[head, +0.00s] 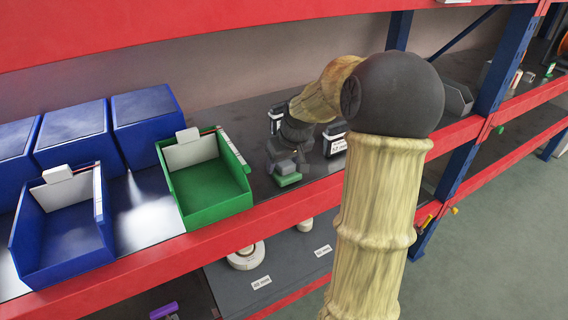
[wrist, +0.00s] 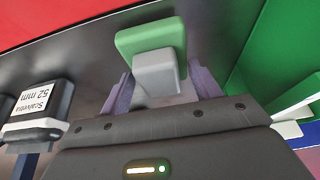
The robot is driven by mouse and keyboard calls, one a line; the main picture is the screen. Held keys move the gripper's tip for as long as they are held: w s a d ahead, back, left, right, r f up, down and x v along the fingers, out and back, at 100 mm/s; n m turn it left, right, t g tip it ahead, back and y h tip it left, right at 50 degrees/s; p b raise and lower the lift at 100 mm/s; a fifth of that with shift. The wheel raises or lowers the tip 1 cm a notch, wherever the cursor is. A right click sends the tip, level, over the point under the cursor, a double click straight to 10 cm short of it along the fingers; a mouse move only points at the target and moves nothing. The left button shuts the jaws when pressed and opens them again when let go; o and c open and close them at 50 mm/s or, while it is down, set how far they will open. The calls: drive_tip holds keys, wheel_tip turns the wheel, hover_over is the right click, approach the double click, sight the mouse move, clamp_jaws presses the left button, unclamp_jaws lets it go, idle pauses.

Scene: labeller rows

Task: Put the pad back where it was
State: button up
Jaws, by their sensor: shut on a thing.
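The pad (head: 288,180) has a green layer and a grey block on it. In the wrist view the pad (wrist: 150,38) lies between my two fingers, with its green side farthest from the palm. My gripper (head: 285,162) is shut on the grey part, over the dark shelf to the right of the green bin. The fingers of my gripper (wrist: 160,85) also show in the wrist view, one on each side of the grey block. I cannot tell whether the green side touches the shelf. My wrist and arm hide part of the shelf behind.
The green bin (head: 209,194) stands close left of my gripper, with blue bins (head: 62,240) beyond. Labelled black-and-white items (head: 334,140) stand close on the right and behind. The red beam (head: 190,246) edges the shelf. A grey bin (head: 455,98) stands farther right.

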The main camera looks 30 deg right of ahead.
drive_tip(key=shift+w+f, duration=0.1)
drive_tip(key=shift+f, duration=0.25)
drive_tip(key=o, duration=0.9)
drive_tip(key=shift+a, duration=0.1)
drive_tip(key=shift+r, duration=0.15)
drive_tip(key=shift+s+d+r, duration=0.2)
drive_tip(key=shift+r, duration=0.05)
drive_tip(key=v, duration=1.1)
drive_tip(key=shift+s+a+r, duration=0.1)
